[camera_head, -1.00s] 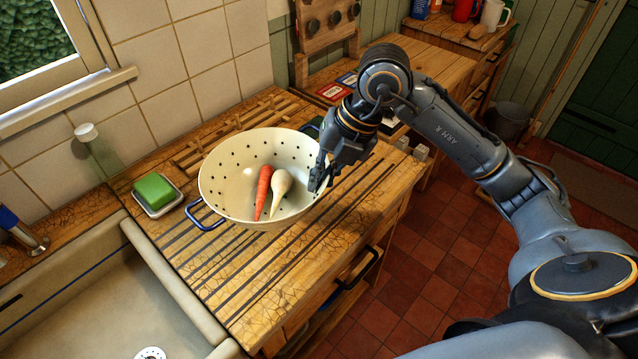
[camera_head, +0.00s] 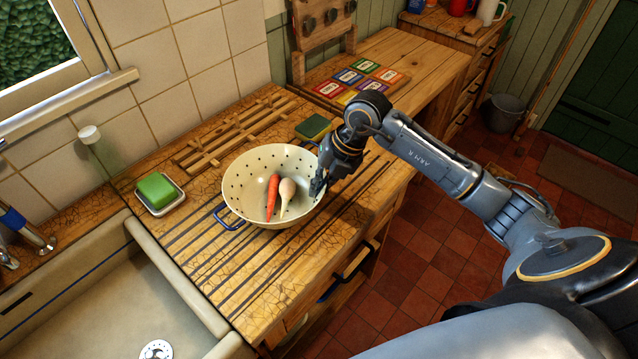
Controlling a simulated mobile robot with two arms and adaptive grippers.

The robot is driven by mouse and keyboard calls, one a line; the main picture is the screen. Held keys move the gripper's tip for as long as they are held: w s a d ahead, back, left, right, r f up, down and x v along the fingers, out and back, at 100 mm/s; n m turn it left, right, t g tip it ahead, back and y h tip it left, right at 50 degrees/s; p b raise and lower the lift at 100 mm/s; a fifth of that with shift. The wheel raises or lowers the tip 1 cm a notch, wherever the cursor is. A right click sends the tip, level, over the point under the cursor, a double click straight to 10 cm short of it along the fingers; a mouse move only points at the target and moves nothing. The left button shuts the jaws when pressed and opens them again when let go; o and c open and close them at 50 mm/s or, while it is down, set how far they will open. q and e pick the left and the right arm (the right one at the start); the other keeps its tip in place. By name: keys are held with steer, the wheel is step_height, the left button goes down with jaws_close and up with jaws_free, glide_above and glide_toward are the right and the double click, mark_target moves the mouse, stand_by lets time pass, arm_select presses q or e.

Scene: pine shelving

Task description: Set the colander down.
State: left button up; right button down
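The cream colander (camera_head: 243,190) has dark holes and a blue handle on its left. It is upright at the draining board (camera_head: 205,265), low over it or resting on it; I cannot tell which. A carrot (camera_head: 272,196) and a pale root vegetable (camera_head: 287,192) lie inside. My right gripper (camera_head: 318,184) is at the colander's right rim, with its fingers closed on the edge; they partly hide the rim and the right handle. My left gripper is not in view.
A green soap bar (camera_head: 156,190) sits in a dish at left, near the sink (camera_head: 100,300). A wooden rack (camera_head: 235,130) and green-and-yellow sponge (camera_head: 314,127) lie behind the colander. Coloured cards (camera_head: 348,75) lie further back. The board's front left is clear.

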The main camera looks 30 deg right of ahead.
steer(key=c, duration=2)
jaws_free()
steer(key=shift+f, duration=0.1)
steer(key=o, duration=0.5)
steer(key=shift+r, duration=0.25)
steer(key=b+v, duration=0.2)
steer(key=v, duration=1)
steer(key=shift+s+f, duration=0.1)
steer(key=shift+f, duration=0.05)
